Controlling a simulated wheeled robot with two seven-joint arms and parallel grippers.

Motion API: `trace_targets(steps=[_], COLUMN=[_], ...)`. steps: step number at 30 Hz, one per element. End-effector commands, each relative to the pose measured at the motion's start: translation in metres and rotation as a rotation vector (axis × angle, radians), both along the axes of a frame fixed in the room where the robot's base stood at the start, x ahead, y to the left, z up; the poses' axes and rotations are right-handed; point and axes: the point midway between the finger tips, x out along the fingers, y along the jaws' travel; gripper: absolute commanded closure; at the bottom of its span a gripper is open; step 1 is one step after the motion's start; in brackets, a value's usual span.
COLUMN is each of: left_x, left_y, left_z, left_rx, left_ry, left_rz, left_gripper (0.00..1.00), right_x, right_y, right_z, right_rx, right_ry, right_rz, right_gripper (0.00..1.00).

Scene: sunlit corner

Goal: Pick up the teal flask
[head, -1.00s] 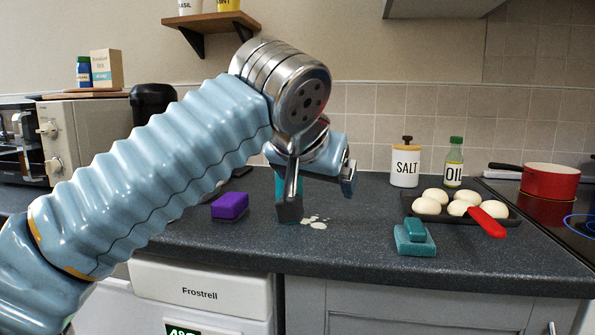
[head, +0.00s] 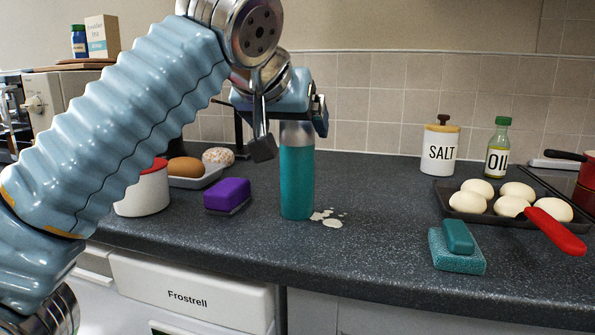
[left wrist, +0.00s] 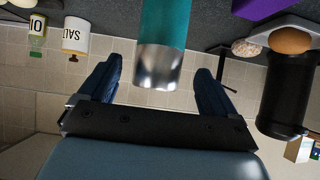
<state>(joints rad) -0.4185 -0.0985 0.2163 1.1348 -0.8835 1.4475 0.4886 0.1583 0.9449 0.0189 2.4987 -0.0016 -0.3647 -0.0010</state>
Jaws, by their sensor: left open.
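The teal flask (head: 297,180) stands upright on the dark worktop, with a silver top. My left gripper (head: 295,128) is at the flask's top, coming from above, and hides part of it in the head view. In the left wrist view the flask (left wrist: 163,25) hangs in upside down, its silver end between the two open fingers (left wrist: 157,70). There is a gap on each side, so the fingers are not closed on it. My right gripper is in neither view.
A purple sponge (head: 227,194) lies left of the flask, and a pale spill (head: 327,217) beside its foot. A teal sponge (head: 457,255), an egg tray (head: 470,216), a salt jar (head: 440,152) and an oil bottle (head: 498,150) stand right. The worktop between is clear.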

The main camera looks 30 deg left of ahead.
Motion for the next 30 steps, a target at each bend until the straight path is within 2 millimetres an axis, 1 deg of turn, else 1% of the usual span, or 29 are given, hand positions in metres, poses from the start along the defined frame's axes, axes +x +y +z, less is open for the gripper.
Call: trace_targets(steps=[2, 6, 9, 13, 18, 19, 30], left_x=[0.007, 0.029, 0.04, 0.046, 0.046, 0.046, 0.046], left_y=[0.001, 0.005, 0.008, 0.009, 0.009, 0.009, 0.009], left_z=[-0.004, -0.012, -0.021, -0.024, -0.024, -0.024, -0.024], left_rx=[0.001, 0.001, 0.002, 0.001, 0.001, 0.001, 0.0], left_ry=[0.002, 0.004, 0.004, 0.001, 0.001, 0.001, 0.001], left_rz=[0.002, 0.001, 0.002, 0.0, 0.0, 0.0, 0.001], left_gripper=[0.09, 0.09, 0.09, 0.09, 0.09, 0.1, 0.67], right_x=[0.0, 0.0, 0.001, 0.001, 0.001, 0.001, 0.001], right_y=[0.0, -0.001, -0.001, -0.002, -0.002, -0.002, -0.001], right_z=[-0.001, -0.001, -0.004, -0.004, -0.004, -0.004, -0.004], right_rx=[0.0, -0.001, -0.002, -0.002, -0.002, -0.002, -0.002], right_ry=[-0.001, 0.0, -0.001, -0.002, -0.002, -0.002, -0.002], right_rz=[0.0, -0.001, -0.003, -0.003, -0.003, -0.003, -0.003], right_gripper=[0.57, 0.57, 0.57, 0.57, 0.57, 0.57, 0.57])
